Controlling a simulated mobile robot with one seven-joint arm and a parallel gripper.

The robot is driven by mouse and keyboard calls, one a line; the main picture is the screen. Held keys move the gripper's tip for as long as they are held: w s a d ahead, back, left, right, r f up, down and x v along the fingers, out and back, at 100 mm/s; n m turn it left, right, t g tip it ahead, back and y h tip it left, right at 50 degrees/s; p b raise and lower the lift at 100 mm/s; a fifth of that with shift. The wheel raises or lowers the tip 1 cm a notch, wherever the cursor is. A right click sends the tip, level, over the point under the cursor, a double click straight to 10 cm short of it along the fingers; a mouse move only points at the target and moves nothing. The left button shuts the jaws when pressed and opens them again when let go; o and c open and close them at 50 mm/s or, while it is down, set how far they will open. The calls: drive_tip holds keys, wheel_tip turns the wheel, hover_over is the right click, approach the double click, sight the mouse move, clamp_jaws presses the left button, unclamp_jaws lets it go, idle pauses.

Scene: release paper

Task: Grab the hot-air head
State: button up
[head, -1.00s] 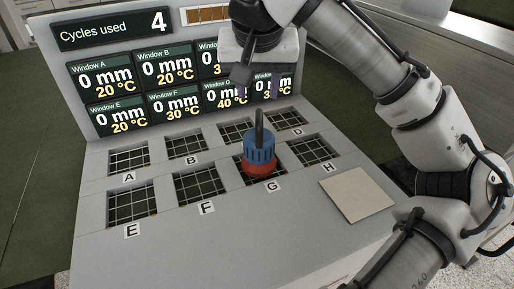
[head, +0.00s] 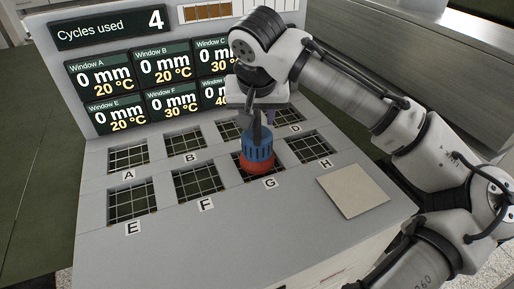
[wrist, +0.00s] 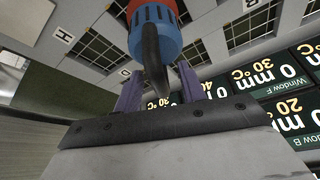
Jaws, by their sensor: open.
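The hot-air head (head: 258,151) is a blue ribbed body with a red-orange base and a black upright handle. It stands on window G of the grey panel in the head view. In the wrist view the head (wrist: 155,22) is at the top centre, its dark handle pointing toward my gripper. My gripper (wrist: 160,88) has two purple fingers, open, one on each side of the handle's end. In the head view my gripper (head: 257,115) is just above the blue body, and its fingers are partly hidden. Whether the fingers touch the handle cannot be told.
The panel (head: 240,238) has several gridded windows labelled A to H. A beige square plate (head: 352,191) lies right of G. Display screens (head: 160,65) stand behind, with a "Cycles used 4" sign (head: 108,28). The panel's front is clear.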

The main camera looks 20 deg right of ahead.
clamp_jaws()
drive_tip(key=shift+r, duration=0.1)
idle(1.2)
